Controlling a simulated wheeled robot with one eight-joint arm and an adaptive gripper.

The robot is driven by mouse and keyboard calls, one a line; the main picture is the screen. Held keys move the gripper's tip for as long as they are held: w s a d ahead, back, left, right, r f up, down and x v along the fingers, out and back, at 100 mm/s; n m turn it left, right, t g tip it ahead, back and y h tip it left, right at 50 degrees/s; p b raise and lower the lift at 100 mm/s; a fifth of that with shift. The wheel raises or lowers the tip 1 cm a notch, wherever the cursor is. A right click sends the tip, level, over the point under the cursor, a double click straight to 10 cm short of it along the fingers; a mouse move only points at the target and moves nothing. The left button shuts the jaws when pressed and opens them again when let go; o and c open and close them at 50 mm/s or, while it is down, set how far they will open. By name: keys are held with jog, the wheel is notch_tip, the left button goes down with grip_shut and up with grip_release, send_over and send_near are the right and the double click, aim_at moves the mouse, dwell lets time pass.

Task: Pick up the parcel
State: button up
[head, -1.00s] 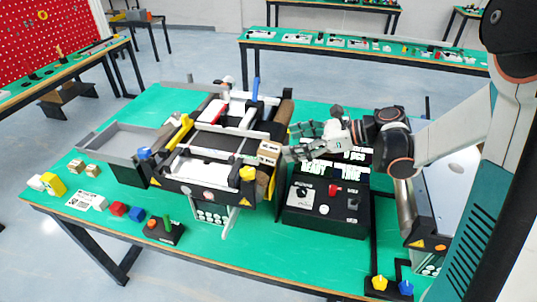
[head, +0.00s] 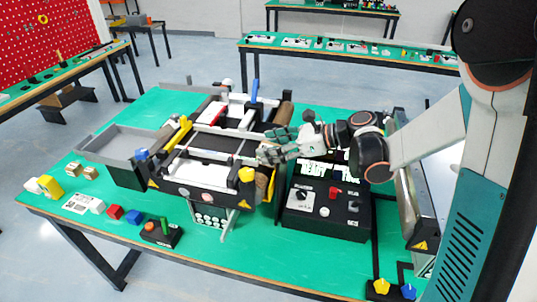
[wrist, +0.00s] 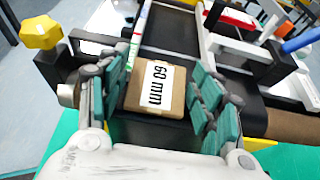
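The parcel is a small brown cardboard box (wrist: 148,92) with a white "60 mm" label, in the middle of the wrist view. It sits on a dark surface at the end of the mini conveyor (head: 212,140). My gripper (wrist: 160,95) is open, with its green-padded fingers on the left and right of the parcel. The left finger looks very close to the box; I cannot tell whether it touches. A small gap shows on the right. In the head view my gripper (head: 268,145) is over the conveyor's right end and hides the parcel.
A yellow knob (wrist: 40,33) stands beside the left finger. A black control box (head: 326,208) is right of the conveyor. Small boxes (head: 75,170) and coloured blocks (head: 115,212) lie at the table's left. The green front right tabletop (head: 290,255) is mostly clear.

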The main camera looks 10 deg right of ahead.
jog(key=c, duration=0.5)
jog(key=shift+r, duration=0.15)
